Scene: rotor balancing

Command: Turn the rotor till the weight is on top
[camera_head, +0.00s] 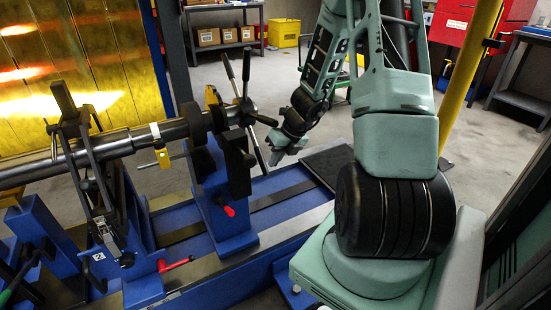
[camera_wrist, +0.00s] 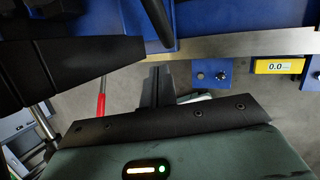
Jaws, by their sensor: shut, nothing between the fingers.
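The rotor (camera_head: 95,150) is a dark horizontal shaft in the head view, lying across blue stands. A star-shaped handwheel (camera_head: 245,112) with several spokes and dark grips is at its right end. A small yellow block (camera_head: 163,158), possibly the weight, sits low at the shaft's side near a pale band; I cannot tell for certain that it is the weight. My gripper (camera_head: 274,158) is shut and empty, just right of the wheel's lower spoke; I cannot tell if they touch. In the wrist view my gripper (camera_wrist: 158,74) points at the blue machine bed.
The blue bearing stand (camera_head: 215,195) with a red knob stands left of my gripper. In the wrist view a large dark tapered shape (camera_wrist: 65,60) is close at left, and a yellow display (camera_wrist: 278,66) reads 0.0. A yellow post (camera_head: 468,75) rises beyond my arm.

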